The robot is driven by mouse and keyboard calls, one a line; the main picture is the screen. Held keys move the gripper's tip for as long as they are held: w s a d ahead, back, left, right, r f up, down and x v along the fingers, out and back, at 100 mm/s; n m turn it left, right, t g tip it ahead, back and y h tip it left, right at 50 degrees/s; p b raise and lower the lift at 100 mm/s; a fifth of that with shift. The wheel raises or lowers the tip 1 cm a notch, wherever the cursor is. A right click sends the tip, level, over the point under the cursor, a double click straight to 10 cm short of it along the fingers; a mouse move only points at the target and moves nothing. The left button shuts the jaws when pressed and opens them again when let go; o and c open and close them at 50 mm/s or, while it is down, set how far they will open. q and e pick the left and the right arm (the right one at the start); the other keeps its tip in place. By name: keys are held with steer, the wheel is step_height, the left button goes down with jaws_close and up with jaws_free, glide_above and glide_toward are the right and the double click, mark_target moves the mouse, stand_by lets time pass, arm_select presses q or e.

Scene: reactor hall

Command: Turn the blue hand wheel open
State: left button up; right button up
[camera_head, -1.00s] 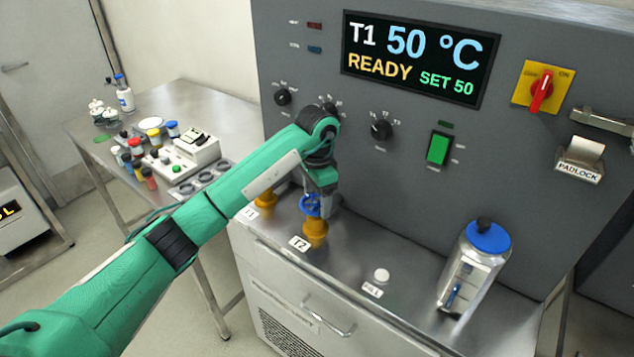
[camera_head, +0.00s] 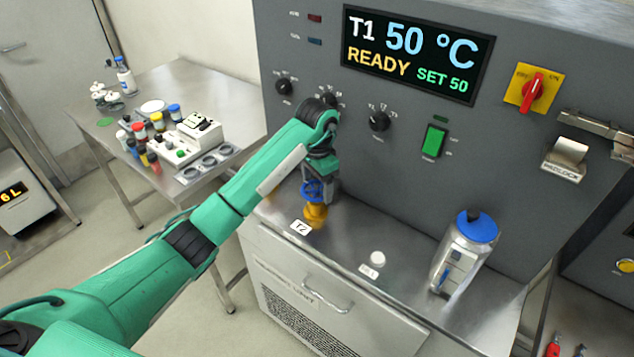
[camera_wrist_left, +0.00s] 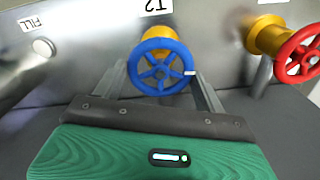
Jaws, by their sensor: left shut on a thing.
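The blue hand wheel (camera_head: 311,191) sits on a yellow-orange valve body (camera_head: 316,215) behind the T2 label (camera_head: 300,227) on the metal ledge. In the left wrist view the whole spoked wheel (camera_wrist_left: 160,70) shows, with a small white mark on its right side. My left gripper (camera_head: 318,186) is at the wheel, with one finger on each side of it in the left wrist view, shut on it. In the head view the fingers and my arm partly cover the wheel. My right gripper is in no view.
A red hand wheel (camera_wrist_left: 298,55) on a yellow valve stands beside the blue one. A silver canister with a blue lid (camera_head: 467,250) stands right on the ledge, past a white fill cap (camera_head: 377,258). The panel with knobs rises behind. A side table (camera_head: 95,125) holds jars.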

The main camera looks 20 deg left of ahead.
mark_target(317, 187)
arm_select(q)
steer(key=o, duration=1)
steer(key=shift+r, duration=0.15)
step_height(317, 187, up, 14)
steer(key=p, duration=1.2)
steer(key=shift+f, duration=0.2)
